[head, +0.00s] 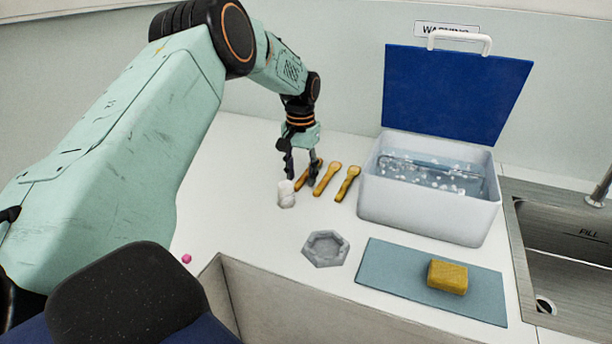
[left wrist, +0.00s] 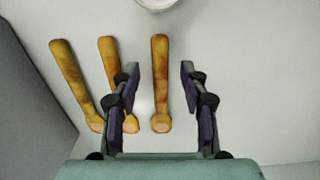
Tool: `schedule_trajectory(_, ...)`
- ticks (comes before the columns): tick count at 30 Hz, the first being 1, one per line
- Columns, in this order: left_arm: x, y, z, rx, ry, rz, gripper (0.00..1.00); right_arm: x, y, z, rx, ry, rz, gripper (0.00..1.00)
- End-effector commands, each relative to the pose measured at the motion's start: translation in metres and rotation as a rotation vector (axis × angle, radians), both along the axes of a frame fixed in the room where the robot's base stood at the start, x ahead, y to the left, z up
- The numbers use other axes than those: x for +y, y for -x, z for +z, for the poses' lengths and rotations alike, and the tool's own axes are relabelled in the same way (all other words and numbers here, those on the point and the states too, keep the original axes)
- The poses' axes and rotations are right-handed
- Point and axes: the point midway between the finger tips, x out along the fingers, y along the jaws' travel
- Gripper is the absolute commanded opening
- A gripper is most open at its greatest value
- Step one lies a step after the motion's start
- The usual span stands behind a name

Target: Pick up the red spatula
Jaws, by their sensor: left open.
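Three wooden-looking, yellow-brown utensils lie side by side on the white counter; none is clearly red. In the head view the left utensil (head: 306,177) is partly hidden by my left gripper (head: 301,178). The middle utensil (head: 327,179) and the right utensil (head: 347,184) lie clear of it. My left gripper is open and points down over the left utensil. My right gripper is not in view.
A white cup (head: 286,194) stands close beside my left gripper. A white bin (head: 425,212) with a raised blue lid (head: 455,90) is to the right. A grey hexagonal dish (head: 326,249), a blue mat (head: 385,268) with a yellow sponge (head: 447,277) and a sink (head: 560,240) are also there.

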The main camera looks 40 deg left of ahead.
Motion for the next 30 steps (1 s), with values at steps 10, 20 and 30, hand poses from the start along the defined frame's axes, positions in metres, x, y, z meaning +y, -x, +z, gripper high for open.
schedule_trajectory(10,0.0017,-0.0022,-0.001,-0.001,-0.001,-0.001,0.35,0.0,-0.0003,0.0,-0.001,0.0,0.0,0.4)
schedule_trajectory(20,0.0016,-0.002,-0.001,-0.001,-0.001,0.0,0.07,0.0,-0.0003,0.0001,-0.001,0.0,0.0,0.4)
schedule_trajectory(30,0.0013,-0.0013,-0.002,0.002,0.0,0.0,0.0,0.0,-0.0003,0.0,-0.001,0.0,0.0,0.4)
